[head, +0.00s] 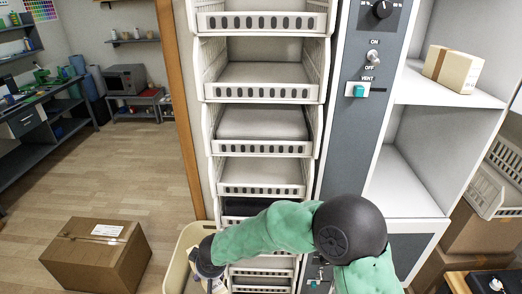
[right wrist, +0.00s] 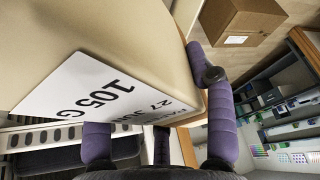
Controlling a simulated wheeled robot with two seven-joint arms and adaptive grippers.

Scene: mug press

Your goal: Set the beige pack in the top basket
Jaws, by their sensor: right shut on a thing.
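The beige pack (right wrist: 130,30) fills the upper left of the right wrist view, with a white label reading "105 G". My right gripper (right wrist: 155,104) is shut on it, its purple fingers at the pack's edges. In the head view this gripper (head: 205,262) is low at the left of the basket column, partly hidden by my green arm. The top visible basket (head: 262,22) is white, cut by the upper edge of the head view, and far above the gripper. My left gripper is out of view.
More white baskets (head: 262,149) stack below; some hold grey liners or goods. A grey control panel (head: 366,125) and shelves with a small taped box (head: 453,69) stand to the right. A cardboard box (head: 97,256) sits on the open floor at left.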

